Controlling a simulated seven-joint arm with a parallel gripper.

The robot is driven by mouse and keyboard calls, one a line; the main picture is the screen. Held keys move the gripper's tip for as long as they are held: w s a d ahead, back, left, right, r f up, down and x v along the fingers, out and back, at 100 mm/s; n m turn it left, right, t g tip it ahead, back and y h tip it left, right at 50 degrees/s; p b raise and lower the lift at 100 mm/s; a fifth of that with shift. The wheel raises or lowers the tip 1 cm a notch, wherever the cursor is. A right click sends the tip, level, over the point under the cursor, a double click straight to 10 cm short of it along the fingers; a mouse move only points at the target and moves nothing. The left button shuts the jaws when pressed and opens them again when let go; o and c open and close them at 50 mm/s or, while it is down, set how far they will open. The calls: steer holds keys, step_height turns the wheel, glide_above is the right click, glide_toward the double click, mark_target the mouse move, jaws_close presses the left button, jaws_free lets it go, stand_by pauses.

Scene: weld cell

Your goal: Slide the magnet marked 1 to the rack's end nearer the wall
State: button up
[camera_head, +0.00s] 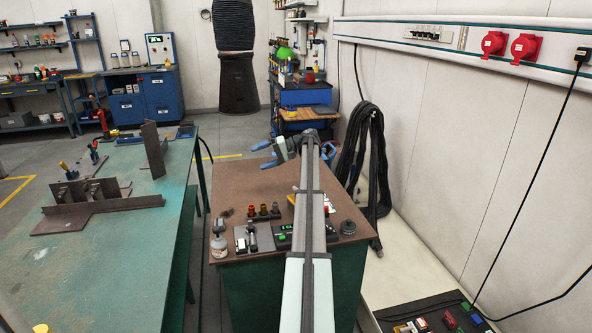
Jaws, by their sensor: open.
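My gripper (262,154) is open and empty, its blue fingers pointing left above the far edge of the brown-topped cabinet (240,187). My arm runs from the bottom of the picture up to it and hides part of the cabinet top. No number 1 can be read in the camera_head view, so I cannot tell which thing is the marked magnet. A low dark holder with several small red and amber pieces (264,211) stands on the cabinet, well nearer than the gripper. Whether it is the rack, I cannot tell. The wall (440,170) is on the right.
On the cabinet's near side are a bottle (219,245), grey blocks (245,240), a dark box with a green light (283,237) and a dark round piece (348,228). A green table (100,270) stands left. Black hoses (372,165) hang on the wall. The cabinet's left-back top is clear.

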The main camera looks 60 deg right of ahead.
steer(key=s+d+f+g+h, duration=0.1)
steer(key=s+d+g+h, duration=0.1)
steer(key=s+g+h, duration=0.1)
steer(key=s+d+f+n+g+h, duration=0.1)
steer(key=s+d+f+g+h, duration=0.1)
steer(key=s+g+h, duration=0.1)
steer(key=s+d+f+n+g+h, duration=0.1)
steer(key=s+d+g+h, duration=0.1)
steer(key=s+g, duration=0.3)
steer(key=shift+s+f+h, duration=0.2)
steer(key=shift+f+h, duration=0.2)
steer(key=shift+h, duration=0.1)
steer(key=shift+s+d, duration=0.1)
steer(key=shift+n, duration=0.4)
step_height(320, 180, down, 14)
steer(key=shift+r, duration=0.1)
stand_by(0.4)
